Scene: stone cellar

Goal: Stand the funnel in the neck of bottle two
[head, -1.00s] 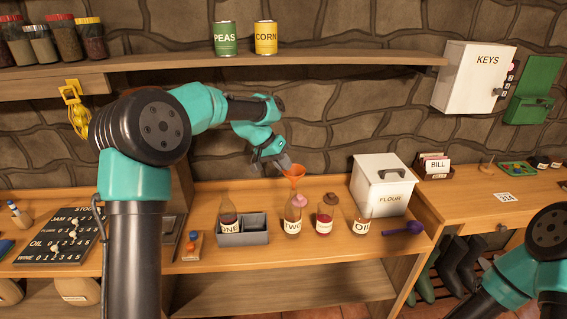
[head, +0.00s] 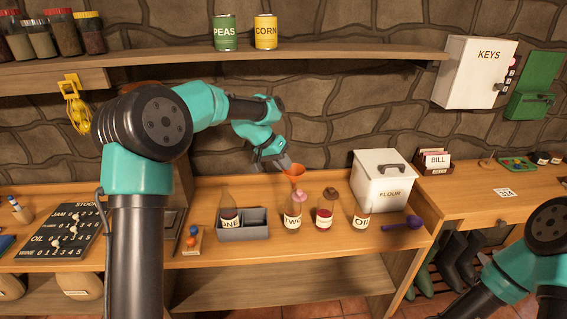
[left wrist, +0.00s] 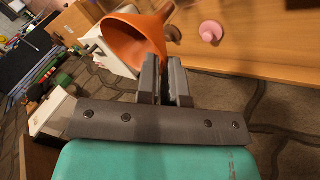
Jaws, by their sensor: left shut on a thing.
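The orange funnel (head: 294,170) is held in my left gripper (head: 284,163), which is shut on it. In the head view the funnel appears just above bottle two (head: 292,222); I cannot tell whether its spout touches the neck. The left wrist view shows the funnel's wide mouth (left wrist: 132,42) close beside the fingers of my left gripper (left wrist: 165,64). Bottle two stands upright on the counter with a "TWO" label. The bottle does not show clearly in the wrist view. My right gripper is out of view; only part of its arm shows at lower right.
A bottle marked ONE (head: 229,208) stands in a grey caddy (head: 243,234). A red-filled bottle (head: 324,217) and an OIL bottle (head: 361,219) stand to the right. A pink stopper (left wrist: 211,31) lies on the counter. A white flour bin (head: 382,187) stands behind.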

